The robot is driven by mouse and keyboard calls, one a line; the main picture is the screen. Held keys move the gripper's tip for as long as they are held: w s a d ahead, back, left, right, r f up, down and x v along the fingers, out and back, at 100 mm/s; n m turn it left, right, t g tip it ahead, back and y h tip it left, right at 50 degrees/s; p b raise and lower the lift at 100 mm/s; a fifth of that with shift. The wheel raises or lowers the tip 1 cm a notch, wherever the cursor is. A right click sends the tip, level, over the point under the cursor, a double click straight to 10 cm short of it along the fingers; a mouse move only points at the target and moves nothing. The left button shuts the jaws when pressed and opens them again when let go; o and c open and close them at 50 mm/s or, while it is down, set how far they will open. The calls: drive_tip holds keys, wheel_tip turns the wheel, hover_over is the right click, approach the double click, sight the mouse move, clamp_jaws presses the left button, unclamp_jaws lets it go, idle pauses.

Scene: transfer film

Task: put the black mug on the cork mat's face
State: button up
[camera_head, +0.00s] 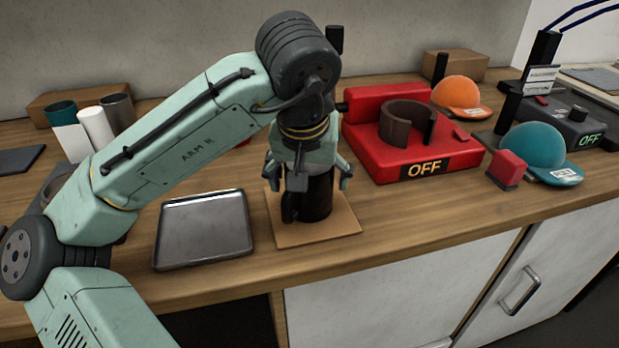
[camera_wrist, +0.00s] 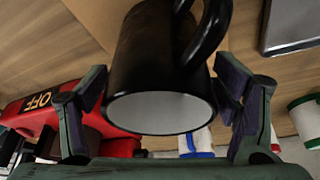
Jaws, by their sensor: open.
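The black mug (camera_head: 317,200) stands on the cork mat (camera_head: 338,226) on the counter, upright as far as the head view shows. In the wrist view the mug (camera_wrist: 150,70) lies between my fingers, its handle at the upper right and its pale end facing the camera. The cork mat (camera_wrist: 97,20) shows behind it. My gripper (camera_head: 308,185) is around the mug's upper part in the head view. In the wrist view my gripper (camera_wrist: 162,90) is open, with visible gaps between the fingers and the mug's sides. My gripper hides part of the mug.
A metal tray (camera_head: 204,230) lies left of the mat. A red press (camera_head: 400,135) marked OFF stands to the right, with orange (camera_head: 456,91) and teal (camera_head: 535,146) caps beyond. Several cups (camera_head: 97,127) stand at the back left. The counter's front edge is close to the mat.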

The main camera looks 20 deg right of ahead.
drive_tip(key=v, duration=1.1)
drive_tip(key=shift+s+r+b, duration=0.2)
drive_tip(key=shift+r+b, duration=0.1)
drive_tip(key=shift+b, duration=0.15)
